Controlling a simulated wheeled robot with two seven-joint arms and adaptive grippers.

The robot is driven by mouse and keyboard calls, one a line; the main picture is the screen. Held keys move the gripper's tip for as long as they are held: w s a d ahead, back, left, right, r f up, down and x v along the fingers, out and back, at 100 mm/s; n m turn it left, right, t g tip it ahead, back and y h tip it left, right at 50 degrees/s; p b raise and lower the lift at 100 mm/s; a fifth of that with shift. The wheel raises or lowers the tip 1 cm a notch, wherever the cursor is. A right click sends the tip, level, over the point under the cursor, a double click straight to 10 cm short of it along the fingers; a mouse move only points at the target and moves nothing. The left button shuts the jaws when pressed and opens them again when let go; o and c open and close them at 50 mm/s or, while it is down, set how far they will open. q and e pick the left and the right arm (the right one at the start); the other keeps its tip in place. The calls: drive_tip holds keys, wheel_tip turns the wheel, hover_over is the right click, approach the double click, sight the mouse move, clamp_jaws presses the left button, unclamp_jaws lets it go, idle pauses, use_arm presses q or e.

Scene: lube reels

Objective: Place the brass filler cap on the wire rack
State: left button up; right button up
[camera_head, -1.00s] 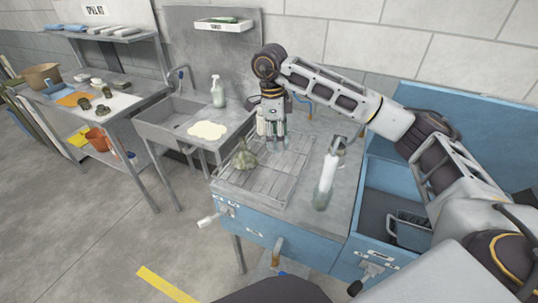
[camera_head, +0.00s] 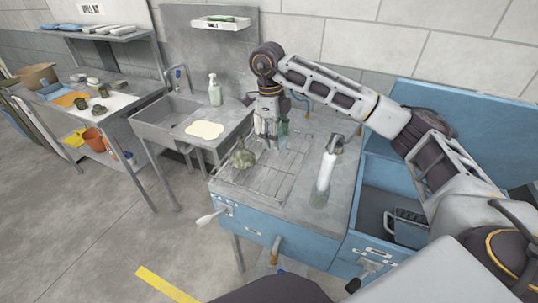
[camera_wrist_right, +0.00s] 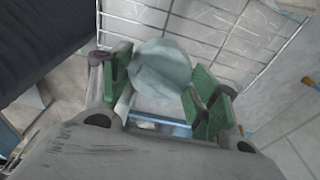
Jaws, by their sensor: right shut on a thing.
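My right gripper (camera_head: 270,138) points down above the back part of the wire rack (camera_head: 262,187), which lies on the grey bench top. In the right wrist view, its green-padded fingers (camera_wrist_right: 165,95) are shut on a pale grey-blue, rounded thing (camera_wrist_right: 162,68). Its colour there is not brassy, and I cannot tell whether it is the filler cap. The rack's wires show behind it in that view. Whether it touches the rack is unclear. Several small dark olive round pieces (camera_head: 99,109) lie on the left table; I cannot tell what they are. My left gripper is out of view.
A crumpled olive cloth (camera_head: 242,155) lies on the rack's left part, beside my gripper. A white spray bottle (camera_head: 327,168) stands right of the rack. A sink (camera_head: 165,120) with a soap bottle (camera_head: 214,90) is left. A blue open drawer (camera_head: 385,205) is right.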

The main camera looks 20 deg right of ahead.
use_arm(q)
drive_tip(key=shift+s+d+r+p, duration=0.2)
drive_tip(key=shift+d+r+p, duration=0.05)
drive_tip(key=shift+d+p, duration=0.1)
use_arm(e)
drive_tip(key=shift+f, duration=3)
drive_tip(key=shift+f, duration=1.75)
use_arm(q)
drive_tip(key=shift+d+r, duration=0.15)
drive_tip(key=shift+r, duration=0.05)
use_arm(e)
drive_tip(key=shift+f, duration=0.15)
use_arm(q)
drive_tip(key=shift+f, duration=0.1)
use_arm(e)
drive_tip(key=shift+f, duration=0.15)
drive_tip(key=o, duration=1.2)
